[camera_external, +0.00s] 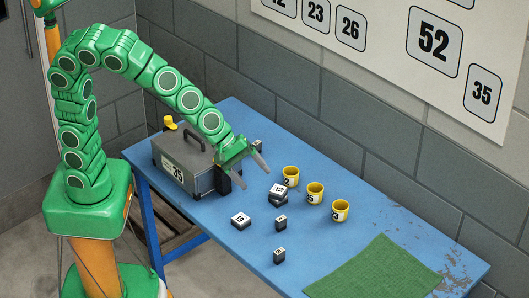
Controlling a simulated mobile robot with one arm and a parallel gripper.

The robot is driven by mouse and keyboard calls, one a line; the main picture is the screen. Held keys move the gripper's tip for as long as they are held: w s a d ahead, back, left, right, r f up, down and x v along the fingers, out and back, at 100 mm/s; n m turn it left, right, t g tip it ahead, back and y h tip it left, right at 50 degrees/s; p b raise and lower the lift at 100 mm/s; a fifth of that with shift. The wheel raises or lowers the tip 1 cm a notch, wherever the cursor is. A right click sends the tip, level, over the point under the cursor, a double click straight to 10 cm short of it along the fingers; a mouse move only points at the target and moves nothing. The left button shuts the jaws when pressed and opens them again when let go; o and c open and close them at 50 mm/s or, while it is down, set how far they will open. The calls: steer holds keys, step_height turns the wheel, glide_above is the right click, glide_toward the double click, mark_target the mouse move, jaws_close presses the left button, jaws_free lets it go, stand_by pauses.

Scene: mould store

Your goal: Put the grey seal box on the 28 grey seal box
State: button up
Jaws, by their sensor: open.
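A large grey case (174,169) labelled 35 stands at the left, with a yellow piece (170,122) at its back. Several yellow numbered cups (315,192) stand behind the boxes. A green mat (375,272) lies at the right front. A wall chart (400,45) shows numbers.

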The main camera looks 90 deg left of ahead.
steer(key=s+a+m+g, duration=0.3)
steer(key=s+m, duration=0.3)
steer(key=s, duration=0.7)
steer(key=s+a+m+g+y, duration=0.1)
steer(key=s+a+m+g, duration=0.2)
steer(key=s, duration=1)
steer(key=s+a+m+g+y, duration=0.1)
steer(key=s+a+m+g, duration=0.2)
steer(key=s+a+m, duration=0.4)
steer(key=s+m, duration=0.3)
steer(key=s, duration=0.3)
steer(key=shift+a+r+m, duration=0.4)
